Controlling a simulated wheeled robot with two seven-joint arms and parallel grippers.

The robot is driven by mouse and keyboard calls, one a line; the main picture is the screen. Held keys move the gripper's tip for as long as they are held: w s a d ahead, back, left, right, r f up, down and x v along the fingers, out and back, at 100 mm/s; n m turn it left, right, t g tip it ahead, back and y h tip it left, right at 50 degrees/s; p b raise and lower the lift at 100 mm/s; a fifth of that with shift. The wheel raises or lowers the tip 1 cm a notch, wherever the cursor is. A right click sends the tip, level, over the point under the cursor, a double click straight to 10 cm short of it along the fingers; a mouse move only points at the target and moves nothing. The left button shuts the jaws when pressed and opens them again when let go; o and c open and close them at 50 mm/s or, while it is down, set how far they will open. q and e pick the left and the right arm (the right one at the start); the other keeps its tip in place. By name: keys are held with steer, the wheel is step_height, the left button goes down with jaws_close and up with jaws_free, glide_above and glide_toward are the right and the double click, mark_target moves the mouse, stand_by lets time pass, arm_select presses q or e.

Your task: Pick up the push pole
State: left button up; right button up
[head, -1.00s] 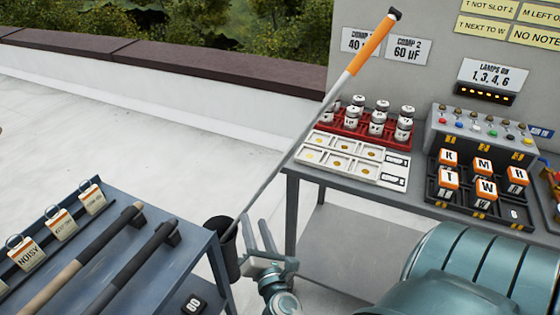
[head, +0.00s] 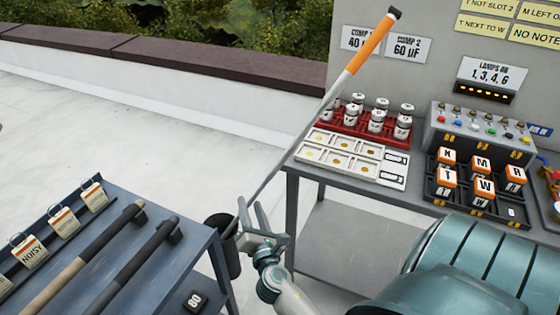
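The push pole (head: 371,45) leans up to the right, with an orange grip, a dark tip and a thin grey shaft. Its lower end goes down towards a dark cylindrical holder (head: 228,262) beside the left table. My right gripper (head: 249,203) is open, with its two fingers pointing up at the lower shaft, just right of the holder. The shaft appears between or just behind the fingertips; I cannot tell which. The gripper is not closed on it. My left gripper is not in view.
The left table (head: 176,215) holds two dark-headed handled tools (head: 90,250) and several tags. The right table (head: 345,187) carries a red rack (head: 350,124), a white tray (head: 385,176), a lamp box (head: 470,135) and lettered blocks. A low parapet (head: 200,68) runs behind.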

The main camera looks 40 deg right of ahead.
steer(key=shift+x, duration=1.1)
jaws_close()
